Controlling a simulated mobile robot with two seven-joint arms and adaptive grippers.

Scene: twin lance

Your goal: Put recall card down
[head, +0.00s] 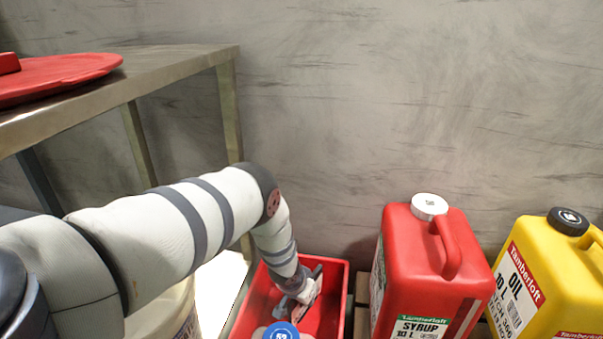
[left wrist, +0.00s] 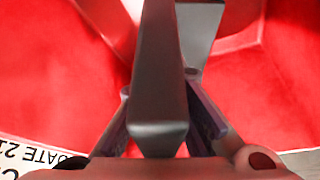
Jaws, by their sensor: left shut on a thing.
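My left gripper (head: 302,290) reaches down into a red bin (head: 340,283) and is shut; a thin pale piece shows at its fingers, probably the recall card. In the left wrist view, my gripper (left wrist: 160,135) fills the middle, with red bin surfaces behind. A white printed surface (left wrist: 28,158) with "DATE" and digits, upside down, shows at the lower left edge; I cannot tell whether it is the card. The fingers hide most of what they hold. My right gripper is not in view.
A blue cap marked with digits (head: 281,331) stands at the bin's front. A red syrup canister (head: 425,265) and a yellow oil canister (head: 545,280) stand to the right. A metal table (head: 190,62) with a red lid-like thing (head: 60,75) is at left. A pale tub (head: 178,315) stands below my arm.

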